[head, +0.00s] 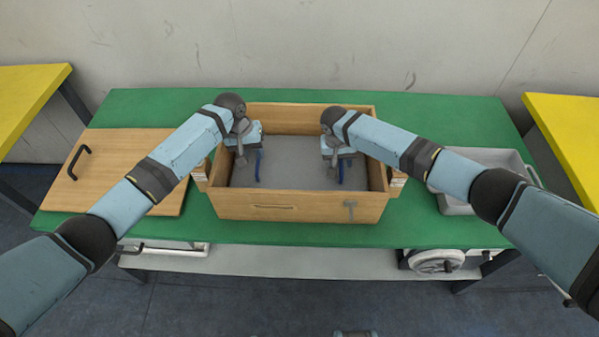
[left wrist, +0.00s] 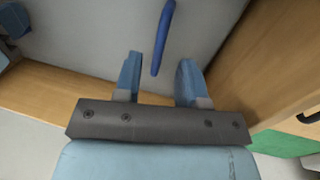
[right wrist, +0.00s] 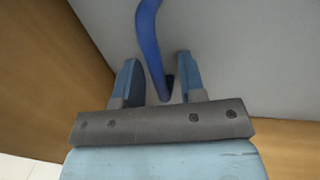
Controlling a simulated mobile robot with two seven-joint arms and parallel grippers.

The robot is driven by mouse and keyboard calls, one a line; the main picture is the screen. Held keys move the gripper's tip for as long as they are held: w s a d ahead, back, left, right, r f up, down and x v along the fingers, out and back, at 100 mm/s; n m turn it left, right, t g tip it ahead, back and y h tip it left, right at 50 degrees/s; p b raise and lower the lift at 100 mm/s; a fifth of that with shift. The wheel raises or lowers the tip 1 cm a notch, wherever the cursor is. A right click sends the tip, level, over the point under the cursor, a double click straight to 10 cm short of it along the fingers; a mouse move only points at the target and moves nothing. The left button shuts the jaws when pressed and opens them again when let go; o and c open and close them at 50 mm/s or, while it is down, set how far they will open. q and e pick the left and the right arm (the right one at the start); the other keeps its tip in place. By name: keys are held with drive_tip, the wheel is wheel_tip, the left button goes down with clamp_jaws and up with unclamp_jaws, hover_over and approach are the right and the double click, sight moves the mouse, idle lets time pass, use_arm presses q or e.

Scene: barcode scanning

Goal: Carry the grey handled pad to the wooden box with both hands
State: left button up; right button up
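The grey pad (head: 297,165) lies flat inside the wooden box (head: 290,208), filling most of its floor. It has two blue handles, a left one (head: 258,166) and a right one (head: 341,174). My left gripper (head: 243,155) is open inside the box at the left handle. In the left wrist view the handle (left wrist: 163,38) has one end between the fingertips (left wrist: 160,68). My right gripper (head: 333,163) is open at the right handle. In the right wrist view the handle's near end (right wrist: 154,50) lies between the open fingers (right wrist: 158,75).
The box stands mid-table on a green top (head: 440,108). A wooden lid or board with a black handle (head: 125,150) lies at left. A grey tray (head: 453,208) stands at right. Yellow tables (head: 28,95) flank both sides. The box walls rise close around both grippers.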

use_arm(q)
wheel_tip(320, 180, up, 6)
drive_tip(key=a, duration=0.1)
use_arm(e)
wheel_tip(320, 180, up, 12)
drive_tip(key=a, duration=0.2)
drive_tip(key=shift+a, duration=0.15)
use_arm(q)
drive_tip(key=shift+a, duration=0.1)
use_arm(e)
drive_tip(key=shift+w+f, duration=0.1)
